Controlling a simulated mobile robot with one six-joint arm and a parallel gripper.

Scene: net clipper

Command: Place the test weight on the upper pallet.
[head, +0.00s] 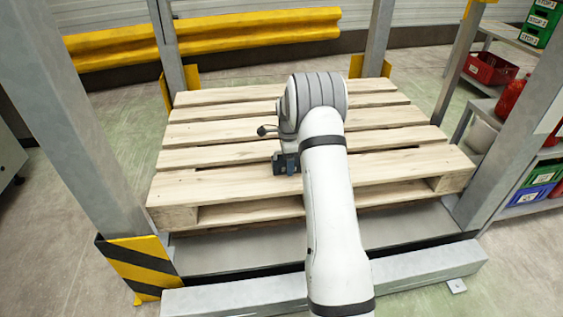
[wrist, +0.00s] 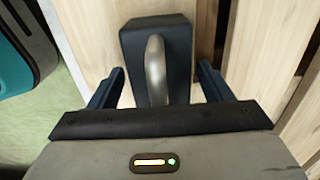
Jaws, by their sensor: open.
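The test weight (wrist: 180,50), a dark block with a curved metal handle, shows in the wrist view. It appears to rest on the light wooden boards of the pallet (head: 220,185), close to the pallet's edge. My gripper (wrist: 160,68) is open, with one finger on each side of the weight and a visible gap on both sides. The handle points toward the gripper's palm. In the head view my gripper (head: 287,165) is low over the pallet's near-left part. There the weight cannot be made out clearly from the gripper and arm.
Grey posts stand around the pallet, the near-left one (head: 65,110) with a striped yellow-black guard (head: 138,268). A grey beam (head: 420,268) crosses the front. Shelves with a red bin (head: 490,68) stand at right. Most of the pallet top is clear.

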